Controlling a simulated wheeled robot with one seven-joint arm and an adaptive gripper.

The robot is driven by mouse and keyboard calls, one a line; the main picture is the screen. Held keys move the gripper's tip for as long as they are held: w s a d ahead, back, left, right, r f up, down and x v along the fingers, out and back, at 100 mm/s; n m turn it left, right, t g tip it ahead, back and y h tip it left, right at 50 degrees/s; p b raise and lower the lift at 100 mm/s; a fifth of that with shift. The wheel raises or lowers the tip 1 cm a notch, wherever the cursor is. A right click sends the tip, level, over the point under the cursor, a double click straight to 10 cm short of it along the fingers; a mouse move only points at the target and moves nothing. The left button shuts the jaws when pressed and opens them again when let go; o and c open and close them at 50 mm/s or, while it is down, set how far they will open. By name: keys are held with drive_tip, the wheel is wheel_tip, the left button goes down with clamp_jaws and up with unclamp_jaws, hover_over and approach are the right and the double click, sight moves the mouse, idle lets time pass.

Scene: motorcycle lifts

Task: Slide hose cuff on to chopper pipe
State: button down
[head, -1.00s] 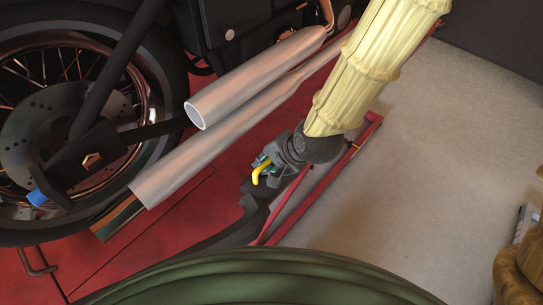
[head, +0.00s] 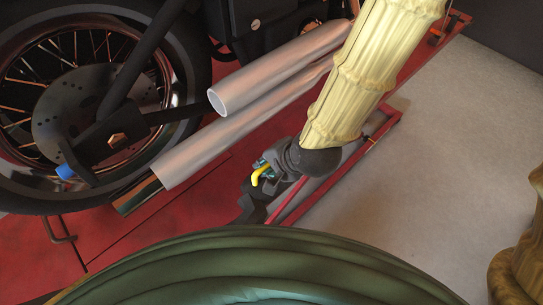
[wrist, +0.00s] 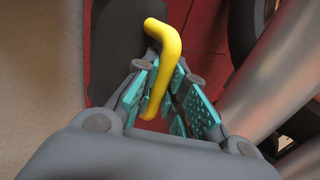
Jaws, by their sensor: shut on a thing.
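Two silver chopper pipes run along the motorcycle in the head view. The upper pipe (head: 275,70) has an open round end; the lower pipe (head: 235,128) has a slanted end. My gripper (head: 259,173) is right of and below the pipe ends, clear of them. It is shut on the yellow handle (head: 259,176) of the dark hose cuff. The handle (wrist: 166,70) stands between the teal finger pads in the wrist view. The dark cuff and hose (head: 250,208) hang below my gripper. The cuff's mouth cannot be made out. A silver pipe (wrist: 270,75) passes at right in the wrist view.
The motorcycle's rear wheel (head: 25,180) stands at left on the red lift (head: 195,222). A red rail frame (head: 345,172) lies beside my gripper. Bare grey floor (head: 440,150) is open at right. A wooden, rounded object (head: 520,255) stands at lower right.

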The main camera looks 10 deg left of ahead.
sight(256, 175)
drive_tip(key=shift+s+a+p, duration=0.6)
drive_tip(key=shift+s+p, duration=0.25)
drive_tip(key=shift+p, duration=0.05)
drive_tip(key=shift+s+a+p, duration=0.6)
drive_tip(key=shift+s+p, duration=0.2)
drive_tip(key=shift+p, duration=0.1)
